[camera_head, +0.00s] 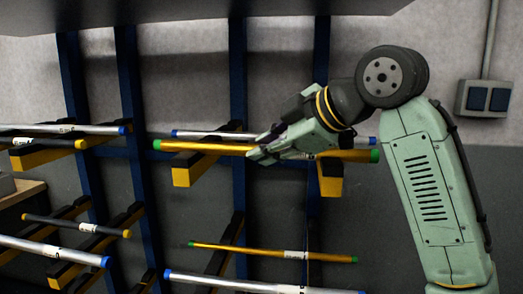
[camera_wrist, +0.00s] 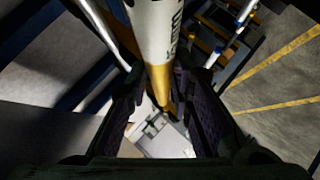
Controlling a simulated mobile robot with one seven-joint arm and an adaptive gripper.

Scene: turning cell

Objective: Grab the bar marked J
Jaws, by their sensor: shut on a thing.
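A gold bar with green ends (camera_head: 205,147) lies across the yellow-tipped arms of the rack, at the upper level. My gripper (camera_head: 262,147) is shut on this bar around its middle. In the wrist view the bar (camera_wrist: 160,85) runs between the two dark fingers, with a white label (camera_wrist: 155,28) just beyond them. The label's lettering is turned and partly cut off, so I cannot read which mark it bears. My gripper hides part of the bar in the head view.
A silver bar with blue ends (camera_head: 192,133) lies close behind the held bar. A thinner gold bar (camera_head: 240,248) and another silver bar (camera_head: 215,281) lie below. Several bars rest on arms at the left. Blue uprights (camera_head: 238,80) stand behind.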

